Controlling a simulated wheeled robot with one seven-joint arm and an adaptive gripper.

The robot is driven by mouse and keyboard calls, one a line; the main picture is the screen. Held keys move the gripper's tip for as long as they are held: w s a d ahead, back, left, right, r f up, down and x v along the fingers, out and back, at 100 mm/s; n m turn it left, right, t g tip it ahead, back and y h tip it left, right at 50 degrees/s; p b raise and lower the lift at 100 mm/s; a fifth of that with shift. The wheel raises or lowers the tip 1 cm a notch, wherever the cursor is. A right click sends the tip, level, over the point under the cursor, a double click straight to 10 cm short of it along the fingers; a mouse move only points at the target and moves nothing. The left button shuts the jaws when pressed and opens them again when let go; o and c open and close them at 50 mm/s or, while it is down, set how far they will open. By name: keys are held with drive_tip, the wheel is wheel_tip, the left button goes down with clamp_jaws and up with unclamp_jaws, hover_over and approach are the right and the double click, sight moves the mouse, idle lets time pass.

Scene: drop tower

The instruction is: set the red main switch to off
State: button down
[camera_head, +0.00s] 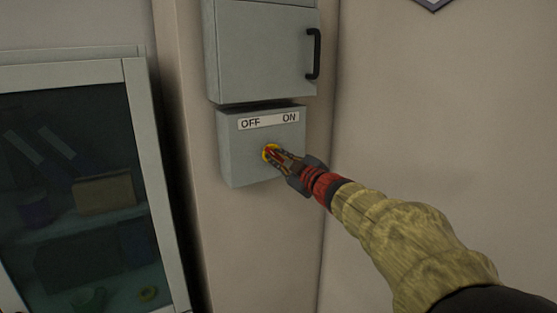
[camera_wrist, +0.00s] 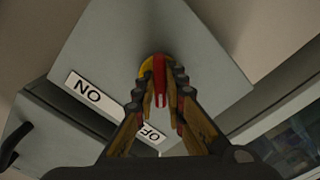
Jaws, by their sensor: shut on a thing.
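The red main switch (camera_wrist: 159,70) sits on a yellow round plate on the front of a grey switch box (camera_head: 239,156). A white label strip (camera_head: 268,120) above it reads OFF at the left and ON at the right. My gripper (camera_head: 273,155) reaches in from the lower right and is shut on the red handle. In the wrist view my gripper's fingers (camera_wrist: 162,85) stand on both sides of the handle. The fingers hide much of the switch in the head view, so I cannot tell which way its handle points.
A grey cabinet (camera_head: 262,45) with a black handle (camera_head: 314,53) hangs just above the switch box. A glass-fronted cabinet (camera_head: 137,110) with shelved items stands at the left. The wall at the right is bare apart from a sign (camera_head: 433,4) at the top.

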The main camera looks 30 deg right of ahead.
drive_tip(key=c, duration=1.8)
unclamp_jaws()
drive_tip(key=shift+c, duration=0.2)
drive_tip(key=s, duration=1.2)
drive_tip(key=shift+d, duration=0.15)
